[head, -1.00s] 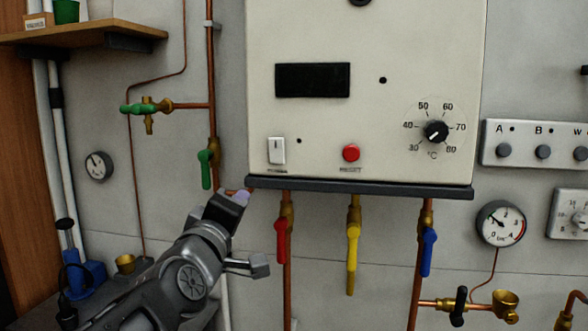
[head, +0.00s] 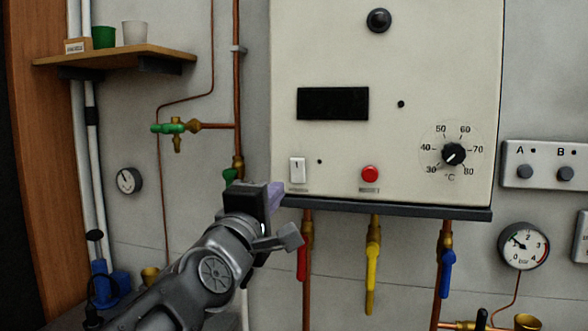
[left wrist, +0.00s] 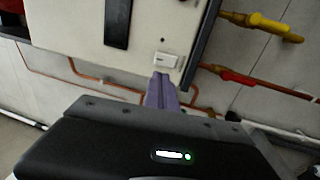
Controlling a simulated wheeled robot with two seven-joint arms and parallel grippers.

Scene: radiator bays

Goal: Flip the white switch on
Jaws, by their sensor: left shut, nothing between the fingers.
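The white switch (head: 297,170) is a small upright rocker at the lower left of the cream boiler panel (head: 430,60). It also shows in the left wrist view (left wrist: 165,61), just beyond my fingertips. My left gripper (head: 275,195) is just below and left of the switch in the head view. Its pale purple fingers are shut with nothing between them, and they also show in the left wrist view (left wrist: 161,88). The tips look close to the switch, but I cannot tell whether they touch it. My right gripper is not in view.
A dark ledge (head: 400,209) runs under the panel. Red (head: 303,264), yellow (head: 372,275) and blue (head: 447,272) valve handles hang below it. A red button (head: 370,174) and a dial (head: 453,154) are right of the switch. Copper pipes and a green valve (head: 168,128) are left.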

